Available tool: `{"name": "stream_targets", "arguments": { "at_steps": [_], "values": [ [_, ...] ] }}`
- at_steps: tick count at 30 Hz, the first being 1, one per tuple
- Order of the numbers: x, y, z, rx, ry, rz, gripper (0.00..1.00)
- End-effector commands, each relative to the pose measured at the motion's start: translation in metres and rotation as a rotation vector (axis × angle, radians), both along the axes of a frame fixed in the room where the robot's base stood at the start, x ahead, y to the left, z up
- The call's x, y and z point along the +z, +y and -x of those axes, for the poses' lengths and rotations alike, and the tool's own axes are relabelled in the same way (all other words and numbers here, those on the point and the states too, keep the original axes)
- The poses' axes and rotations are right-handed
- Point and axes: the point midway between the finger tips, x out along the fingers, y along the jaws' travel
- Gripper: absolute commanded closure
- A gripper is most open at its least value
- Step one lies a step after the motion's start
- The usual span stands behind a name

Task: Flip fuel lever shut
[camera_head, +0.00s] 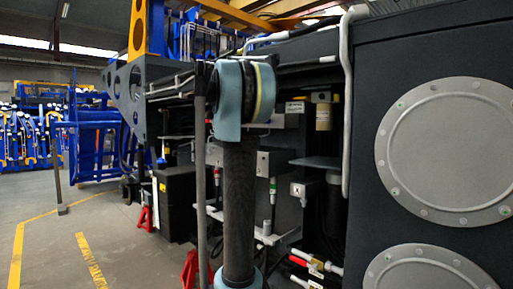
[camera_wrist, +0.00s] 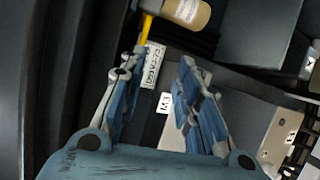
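In the wrist view, a thin yellow lever-like part (camera_wrist: 146,33) stands just beyond the left finger's tip, beside a beige cylinder (camera_wrist: 187,12). I cannot tell for sure that it is the fuel lever. My gripper (camera_wrist: 160,62) is open and empty, its two blue-grey fingers wide apart, with a dark panel and white labels behind them. In the head view my arm hides the gripper, and the yellow part does not show. The beige cylinder (camera_head: 323,117) does show there. Lower down are red-handled valve fittings (camera_head: 300,261).
A large dark panel with round grey covers (camera_head: 445,150) stands at the right. A pale pipe (camera_head: 346,100) runs down beside it. A grey shelf plate (camera_head: 316,162) juts out below the cylinder. Red jack stands (camera_head: 190,270) are below; open floor (camera_head: 110,235) lies at the left.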

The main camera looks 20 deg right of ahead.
Motion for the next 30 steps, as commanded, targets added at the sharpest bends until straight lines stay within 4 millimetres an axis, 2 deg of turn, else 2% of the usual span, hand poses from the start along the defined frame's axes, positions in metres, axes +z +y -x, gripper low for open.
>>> {"name": "stream_targets", "arguments": {
  "at_steps": [30],
  "values": [
    [-0.143,0.041,0.068,0.036,-0.067,-0.319,0.69]
  ]
}}
